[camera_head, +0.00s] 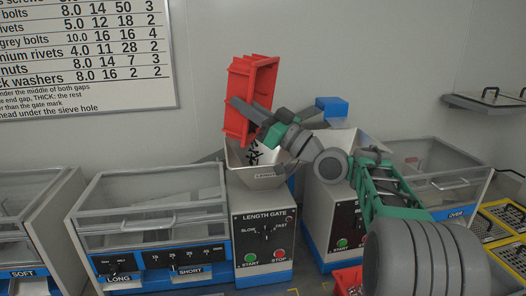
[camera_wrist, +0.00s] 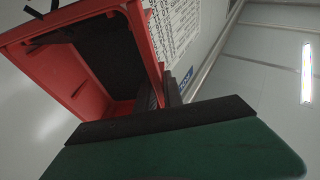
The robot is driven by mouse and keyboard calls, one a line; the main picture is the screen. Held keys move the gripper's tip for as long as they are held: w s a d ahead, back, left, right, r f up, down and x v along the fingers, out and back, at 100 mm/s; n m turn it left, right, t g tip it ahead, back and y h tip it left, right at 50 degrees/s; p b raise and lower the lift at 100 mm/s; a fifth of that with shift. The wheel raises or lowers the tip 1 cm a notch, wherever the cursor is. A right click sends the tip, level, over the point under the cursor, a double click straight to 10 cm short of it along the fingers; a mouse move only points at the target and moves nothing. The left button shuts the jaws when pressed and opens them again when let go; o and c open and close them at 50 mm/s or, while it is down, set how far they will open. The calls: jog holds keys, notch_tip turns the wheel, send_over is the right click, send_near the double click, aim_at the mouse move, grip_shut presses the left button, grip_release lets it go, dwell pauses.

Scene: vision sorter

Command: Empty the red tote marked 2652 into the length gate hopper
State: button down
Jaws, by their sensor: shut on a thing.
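The red tote (camera_head: 247,88) is tipped steeply on its side above the length gate hopper (camera_head: 236,166). My gripper (camera_head: 257,118) is shut on the tote's wall. Several small dark pieces (camera_head: 255,153) show at the hopper mouth under the tote's lower end. In the wrist view the red tote (camera_wrist: 142,45) fills the upper left, with a dark inner face and a few dark slivers near its top left corner. The number on the tote cannot be read. The length gate machine (camera_head: 262,232) has a dial with SLOW and FAST, a green START and a red STOP button.
A clear-lidded bin unit (camera_head: 150,225) marked LONG and SHORT stands left of the machine. A second hopper machine (camera_head: 320,222) stands to the right, partly behind my arm. Another red container (camera_head: 347,280) with dark pieces sits low in front. A wall chart (camera_head: 85,50) hangs behind.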

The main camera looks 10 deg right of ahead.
jog(key=shift+s+d+b, duration=0.1)
jog(key=shift+b, duration=0.25)
jog(key=a+r+p, duration=0.1)
jog(key=p, duration=0.3)
jog(key=w+a+r+g+h+p, duration=0.1)
jog(key=p, duration=0.3)
jog(key=shift+n, duration=0.4)
jog(key=w+a+f+g+h+p, duration=0.4)
jog(key=w+a+h+p, duration=0.1)
jog(key=a+h+p, duration=0.2)
jog(key=w+a+f+n+g+h+p, duration=0.1)
jog(key=w+a+f+g+h+p, duration=0.3)
jog(key=a+h+p, duration=0.3)
jog(key=w+g+h+p, duration=0.1)
jog(key=p, duration=0.2)
jog(key=shift+f+g+h, duration=0.2)
jog(key=shift+g+h, duration=0.1)
